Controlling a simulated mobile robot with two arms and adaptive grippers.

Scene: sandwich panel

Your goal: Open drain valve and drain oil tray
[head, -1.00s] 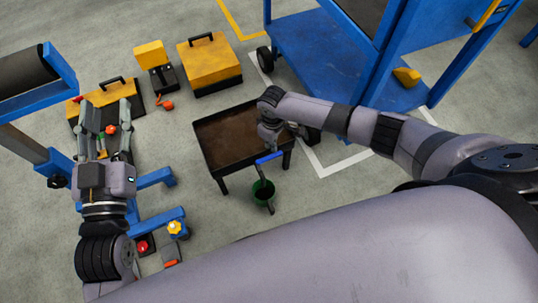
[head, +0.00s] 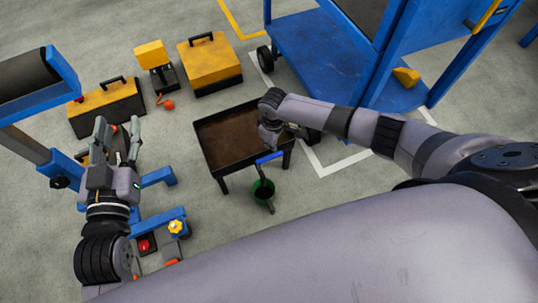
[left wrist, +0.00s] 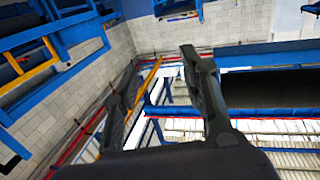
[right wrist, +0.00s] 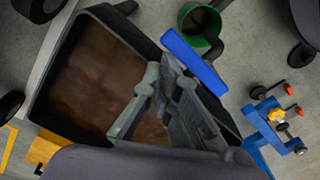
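The dark oil tray (head: 203,146) stands on legs in the middle of the head view, with brown oil across its floor. A blue valve handle (head: 269,158) is at its near right edge, above a green bucket (head: 263,189). In the right wrist view the handle (right wrist: 193,60) lies just beyond my right gripper (right wrist: 162,68), beside the bucket (right wrist: 208,38). The right fingertips are together, close to the handle's end; I cannot tell if they touch it. My left gripper (head: 118,127) is raised at the left, apart from the tray; its fingers (left wrist: 150,85) are spread and empty.
Yellow toolboxes (head: 209,66) (head: 105,101) and a yellow-and-black device (head: 155,62) stand behind and left of the tray. A blue cart (head: 320,55) stands at the back right. A blue frame (head: 160,222) with knobs is near my left arm.

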